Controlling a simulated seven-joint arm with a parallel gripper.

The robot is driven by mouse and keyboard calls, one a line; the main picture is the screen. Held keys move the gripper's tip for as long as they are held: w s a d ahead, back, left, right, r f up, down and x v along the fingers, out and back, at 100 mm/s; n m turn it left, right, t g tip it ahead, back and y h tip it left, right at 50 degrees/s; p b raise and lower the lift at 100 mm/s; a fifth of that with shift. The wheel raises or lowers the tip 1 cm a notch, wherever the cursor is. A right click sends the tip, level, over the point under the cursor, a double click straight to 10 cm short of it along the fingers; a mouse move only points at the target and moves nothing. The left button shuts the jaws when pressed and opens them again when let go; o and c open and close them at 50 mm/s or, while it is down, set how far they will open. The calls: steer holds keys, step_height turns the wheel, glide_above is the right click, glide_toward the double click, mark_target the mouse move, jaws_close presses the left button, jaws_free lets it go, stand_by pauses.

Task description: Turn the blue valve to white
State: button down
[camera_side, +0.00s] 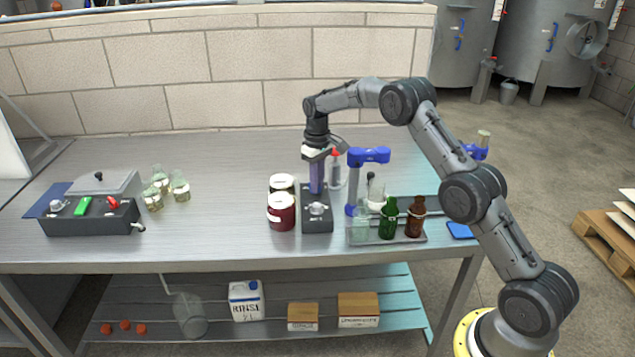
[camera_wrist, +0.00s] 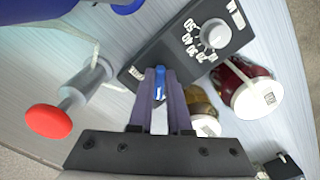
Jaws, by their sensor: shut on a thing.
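The dark control box (camera_side: 317,226) stands on the bench in the middle of the side view, and in the wrist view it is the dark panel (camera_wrist: 170,50). The blue valve (camera_wrist: 160,79) is a small blue piece at the box's near end in the wrist view, between my purple fingers. My gripper (camera_side: 316,188) points down over the box's back end and is shut on the blue valve; its fingers also show in the wrist view (camera_wrist: 161,85). The fingers hide most of the valve. I cannot make out a white mark for it.
The box has a pale numbered dial (camera_wrist: 214,34). A dark red jar (camera_side: 281,218) stands close left of the box. A tray (camera_side: 372,241) of bottles and a blue stand (camera_side: 353,180) are close right.

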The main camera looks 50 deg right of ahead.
steer(key=m, duration=0.4)
steer(key=shift+a, duration=0.2)
steer(key=m, duration=0.5)
steer(key=shift+w+a, duration=0.15)
steer(key=shift+w, duration=0.05)
steer(key=m, duration=0.4)
steer(key=shift+w+a+r, duration=0.1)
steer(key=shift+w, duration=0.1)
steer(key=m, duration=0.5)
steer(key=shift+w, duration=0.2)
steer(key=shift+m, duration=0.3)
steer(key=c, duration=0.9)
jaws_free()
steer(key=shift+o, duration=0.2)
step_height(320, 180, up, 14)
